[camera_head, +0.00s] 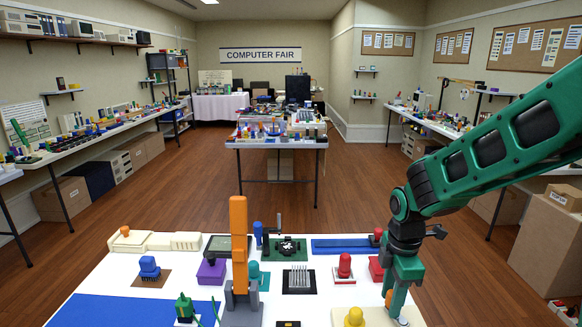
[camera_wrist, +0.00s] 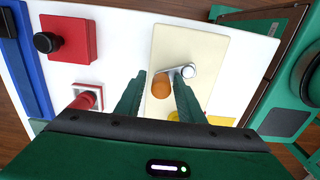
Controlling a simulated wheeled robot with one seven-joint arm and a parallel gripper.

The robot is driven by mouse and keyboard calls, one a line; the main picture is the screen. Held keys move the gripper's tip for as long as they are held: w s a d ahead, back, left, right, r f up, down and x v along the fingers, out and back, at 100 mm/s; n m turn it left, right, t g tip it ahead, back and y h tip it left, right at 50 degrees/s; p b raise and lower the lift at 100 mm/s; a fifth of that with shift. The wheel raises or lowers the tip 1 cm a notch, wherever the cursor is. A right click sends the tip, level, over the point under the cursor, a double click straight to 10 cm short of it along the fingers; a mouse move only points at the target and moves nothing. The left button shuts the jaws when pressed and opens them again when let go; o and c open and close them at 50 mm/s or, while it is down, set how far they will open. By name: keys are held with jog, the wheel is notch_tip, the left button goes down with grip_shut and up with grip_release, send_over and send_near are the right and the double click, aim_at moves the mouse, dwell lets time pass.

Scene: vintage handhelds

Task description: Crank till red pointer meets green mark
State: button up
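A cream plate (camera_wrist: 215,50) carries a crank with a silver hub (camera_wrist: 188,71), a short grey arm and an orange knob (camera_wrist: 161,86). In the head view the plate (camera_head: 372,318) lies at the table's front right, with the knob (camera_head: 388,298) partly hidden by my gripper (camera_head: 394,300). In the wrist view my gripper (camera_wrist: 160,76) has its two green fingers apart, one on each side of the orange knob. A narrow gap shows beside the knob, so the fingers appear not closed on it. I cannot make out a red pointer or green mark on the plate.
A red block with a black knob (camera_wrist: 66,40) and a red button on a white base (camera_wrist: 86,98) sit left of the plate in the wrist view. A yellow knob (camera_head: 354,317) is close by. A tall orange post (camera_head: 239,245) stands mid-table.

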jog(key=shift+s+f, duration=0.1)
grip_shut()
jog(key=shift+a, duration=0.1)
jog(key=shift+s+a, duration=1)
jog(key=shift+a, duration=0.05)
jog(key=shift+s+a, duration=0.2)
jog(key=shift+s, duration=0.45)
jog(key=shift+s+a, duration=0.15)
jog(key=shift+s, duration=0.5)
